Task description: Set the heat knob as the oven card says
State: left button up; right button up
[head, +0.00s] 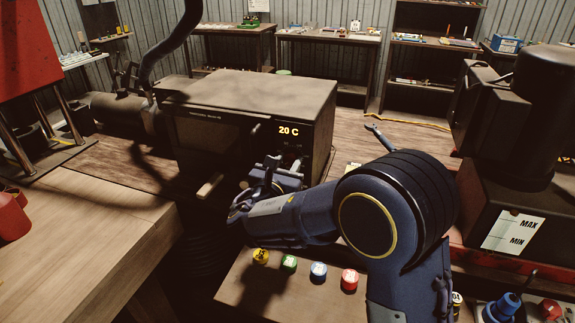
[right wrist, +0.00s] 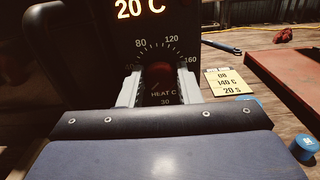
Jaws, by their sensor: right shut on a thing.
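The oven (head: 245,110) is a dark box on the bench in the head view; its display (head: 289,130) reads 20 C. In the right wrist view the red-brown heat knob (right wrist: 160,74) sits under a dial marked 80, 120 and 160, with "HEAT C" below. My right gripper (head: 268,172) is at the oven's front, its pale fingers on both sides of the knob, shut on it. The knob's pointer cannot be made out. My left gripper is not in view.
A wrench (head: 380,135) lies right of the oven.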

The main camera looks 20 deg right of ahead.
jog(key=m+b, duration=0.3)
jog(key=b, duration=0.2)
jog(key=m+b, duration=0.4)
jog(key=b, duration=0.2)
jog(key=f+m+b, duration=0.1)
jog(key=m+b, duration=0.2)
jog(key=b, duration=0.2)
jog(key=shift+s+d+m, duration=0.1)
jog(key=shift+m, duration=0.3)
jog(key=m+b, duration=1.1)
jog(key=b, duration=0.2)
jog(key=shift+m+b, duration=0.85)
jog(key=shift+m, duration=0.05)
jog(key=m+b, duration=0.2)
jog(key=m, duration=0.1)
jog(key=shift+m+b, duration=0.3)
jog(key=shift+b, duration=0.1)
jog(key=m+b, duration=0.2)
jog(key=m, duration=0.1)
jog(key=shift+m, duration=0.3)
jog(key=m+b, duration=0.2)
jog(key=m, duration=0.1)
jog(key=shift+a+m+b, duration=0.2)
jog(key=shift+m+b, duration=0.5)
jog(key=shift+m, duration=0.9)
jog(key=shift+r, duration=0.1)
